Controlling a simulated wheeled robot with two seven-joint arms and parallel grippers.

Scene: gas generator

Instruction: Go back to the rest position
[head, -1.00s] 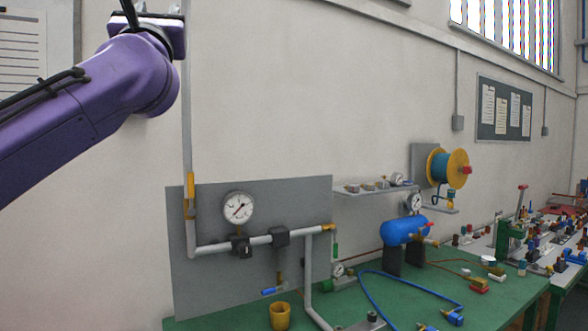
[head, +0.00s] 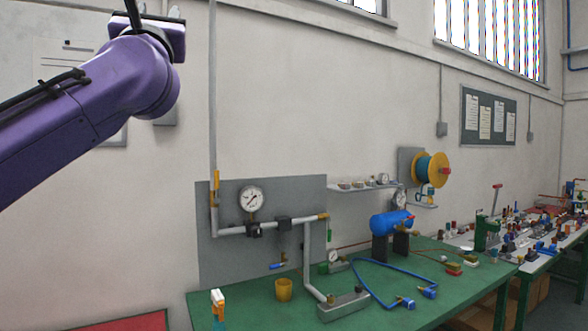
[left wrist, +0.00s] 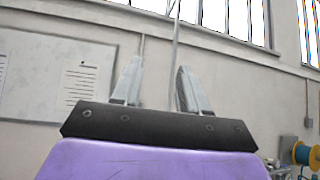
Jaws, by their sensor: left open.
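My purple left arm (head: 100,90) comes in from the left of the head view and is raised high in front of the wall. Its gripper end is cut off at the top edge there. In the left wrist view my left gripper (left wrist: 160,85) points upward. Its two grey fingers stand apart with nothing between them, only the wall and a vertical pipe behind. My right gripper is not in view.
The green workbench (head: 405,315) holds a yellow cup (head: 284,290), a blue tank (head: 391,223) and a blue hose. A grey panel (head: 290,195) with a gauge (head: 250,199) stands behind. A second bench is at the far right. The space around my left arm looks clear.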

